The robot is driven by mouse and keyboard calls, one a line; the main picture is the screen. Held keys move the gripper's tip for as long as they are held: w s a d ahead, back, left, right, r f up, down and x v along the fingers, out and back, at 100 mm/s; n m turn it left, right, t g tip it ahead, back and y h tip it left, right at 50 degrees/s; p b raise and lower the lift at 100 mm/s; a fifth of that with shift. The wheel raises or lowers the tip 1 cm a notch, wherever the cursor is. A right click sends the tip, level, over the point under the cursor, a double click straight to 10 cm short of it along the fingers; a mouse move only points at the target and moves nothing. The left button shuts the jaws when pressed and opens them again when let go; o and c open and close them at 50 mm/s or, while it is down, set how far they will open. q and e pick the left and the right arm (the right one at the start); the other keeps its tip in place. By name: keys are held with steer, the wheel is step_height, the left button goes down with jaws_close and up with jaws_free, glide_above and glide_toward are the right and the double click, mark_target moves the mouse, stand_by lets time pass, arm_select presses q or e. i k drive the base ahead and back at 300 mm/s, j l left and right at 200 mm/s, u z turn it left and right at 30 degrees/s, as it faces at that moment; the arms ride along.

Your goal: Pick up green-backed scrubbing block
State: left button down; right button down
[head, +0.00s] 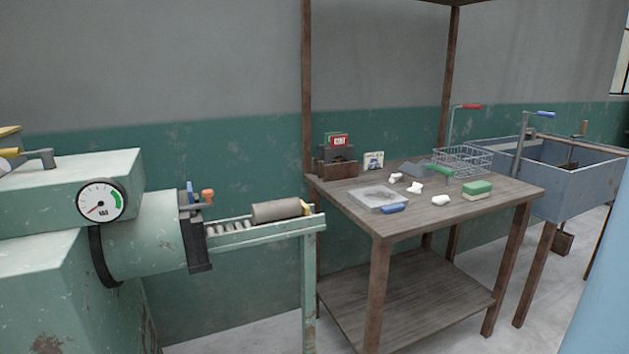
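The green-backed scrubbing block (477,190) lies on the right part of the wooden table (420,219), near its right edge. Its green back is on top and a pale layer shows beneath. Nothing covers it. Neither of my grippers shows in the head view, so I cannot see whether they are open or shut.
A pug mill (150,232) stands left; a blue-grey sink (570,190) stands right.

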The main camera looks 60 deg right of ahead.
mark_target(478, 190)
steer(key=z, duration=2.7)
steer(key=i+u, duration=0.1)
steer(key=u, duration=0.3)
steer(key=i+l+u, duration=0.1)
steer(key=u, duration=0.35)
steer(key=l+u, duration=0.2)
steer(key=u, duration=0.2)
